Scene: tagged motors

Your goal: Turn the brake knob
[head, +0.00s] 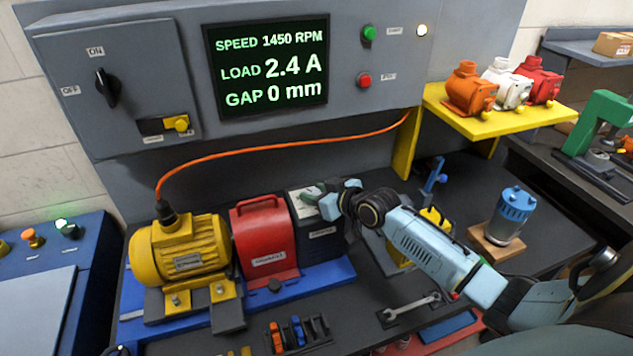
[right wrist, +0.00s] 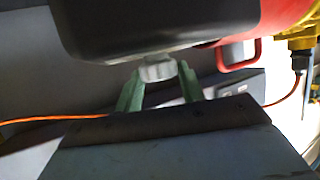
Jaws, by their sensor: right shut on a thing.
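The brake unit is a dark box (head: 322,243) at the right end of the motor row, with a pale top plate. My right gripper (head: 318,199) reaches over this top from the right. In the right wrist view its two green fingers (right wrist: 160,82) stand on either side of a light grey ribbed knob (right wrist: 157,69) and are shut on it. The knob is attached to the dark box (right wrist: 150,25). In the head view the gripper hides most of the knob. My left gripper is not clearly in view.
A yellow motor (head: 178,256) and a red guard (head: 265,238) stand left of the brake on a blue base. The display (head: 268,66) reads 1450 RPM, 2.4 A and gap 0 mm. A wrench (head: 410,308) and a blue cylinder (head: 514,207) are to the right.

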